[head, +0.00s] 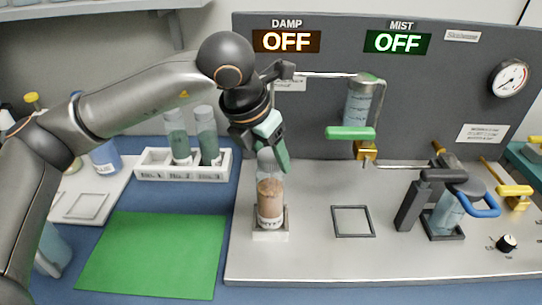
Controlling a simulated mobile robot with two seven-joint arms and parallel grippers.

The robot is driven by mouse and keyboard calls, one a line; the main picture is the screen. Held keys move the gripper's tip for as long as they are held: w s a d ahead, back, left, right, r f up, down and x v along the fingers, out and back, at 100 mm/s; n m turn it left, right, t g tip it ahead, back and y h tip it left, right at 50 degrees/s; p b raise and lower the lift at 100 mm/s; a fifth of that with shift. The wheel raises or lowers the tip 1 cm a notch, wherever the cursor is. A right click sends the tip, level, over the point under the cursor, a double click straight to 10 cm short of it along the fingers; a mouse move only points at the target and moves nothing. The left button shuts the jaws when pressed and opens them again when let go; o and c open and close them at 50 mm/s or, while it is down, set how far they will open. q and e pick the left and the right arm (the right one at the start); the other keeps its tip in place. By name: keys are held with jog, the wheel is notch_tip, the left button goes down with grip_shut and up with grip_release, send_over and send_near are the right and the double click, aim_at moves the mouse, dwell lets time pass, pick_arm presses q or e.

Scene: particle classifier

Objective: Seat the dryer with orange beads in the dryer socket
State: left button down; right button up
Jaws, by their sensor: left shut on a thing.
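The dryer with orange beads (270,198) is a clear upright bottle with orange-brown beads and a pale band low down. My left gripper (271,150) is shut on its upper part from above. The dryer's foot is at a small pale square socket (270,234) on the left part of the grey panel base. It looks upright and lined up with the socket. I cannot tell whether it rests fully in it. The gripper hides part of the bottle's top. My right gripper is not in view.
Left of the base, a white rack (183,174) holds bottles. A green mat (153,255) lies in front of it. A glass column (357,105) with a green handle hangs behind. An empty dark square frame (352,221) and a clamped bottle (447,214) stand to the right.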

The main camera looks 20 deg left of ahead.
pick_arm(q)
jog(key=shift+f, duration=0.4)
jog(key=shift+f+b, duration=0.15)
jog(key=shift+b, duration=0.2)
jog(key=shift+c, duration=1)
grip_release()
